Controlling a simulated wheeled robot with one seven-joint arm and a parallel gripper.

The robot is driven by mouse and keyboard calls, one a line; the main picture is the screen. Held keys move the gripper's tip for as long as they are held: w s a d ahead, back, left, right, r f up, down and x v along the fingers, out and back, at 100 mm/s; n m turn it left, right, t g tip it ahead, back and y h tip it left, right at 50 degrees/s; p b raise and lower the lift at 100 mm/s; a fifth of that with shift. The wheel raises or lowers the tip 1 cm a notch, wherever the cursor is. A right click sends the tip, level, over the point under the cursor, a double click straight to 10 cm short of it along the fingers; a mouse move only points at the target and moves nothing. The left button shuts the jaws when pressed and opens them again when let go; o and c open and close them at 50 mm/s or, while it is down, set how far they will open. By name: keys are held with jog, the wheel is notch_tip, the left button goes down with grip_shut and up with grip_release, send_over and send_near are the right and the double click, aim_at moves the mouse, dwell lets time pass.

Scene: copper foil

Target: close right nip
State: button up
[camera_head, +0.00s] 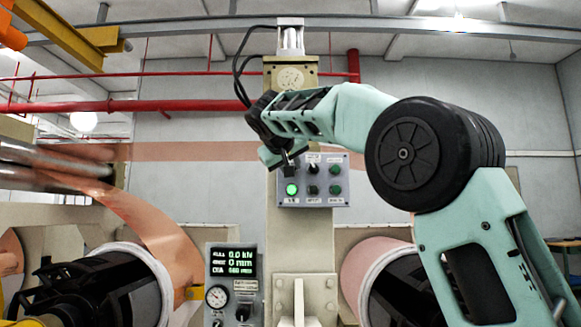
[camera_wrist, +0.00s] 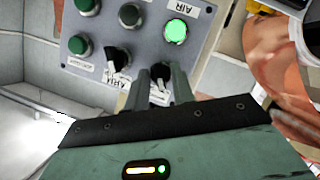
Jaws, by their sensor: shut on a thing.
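A grey control panel (camera_head: 342,201) on the pale column carries two black selector knobs in its top row and several buttons. My gripper (camera_head: 289,163) is at the panel's top left, its fingers pointing at the panel. In the wrist view, my gripper (camera_wrist: 160,86) is shut on the left black selector knob (camera_wrist: 160,72), one finger on each side. The other selector knob (camera_head: 313,160) stands free beside it and also shows in the wrist view (camera_wrist: 118,58). The lit green button (camera_head: 291,189) is just below the held knob. The knobs' label text is not clearly readable.
A lower control box (camera_head: 233,285) has a lit display, a gauge and a knob. Copper foil (camera_head: 150,225) runs at the left to a roll. Another foil roll (camera_head: 365,270) is at the right, partly behind my arm. Rollers (camera_head: 50,165) stand at far left.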

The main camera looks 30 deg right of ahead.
dwell(0.3)
jog(key=o, duration=0.6)
jog(key=b+v, duration=0.2)
jog(key=v, duration=1.5)
jog(key=shift+s+a+b, duration=0.15)
jog(key=shift+b, duration=0.25)
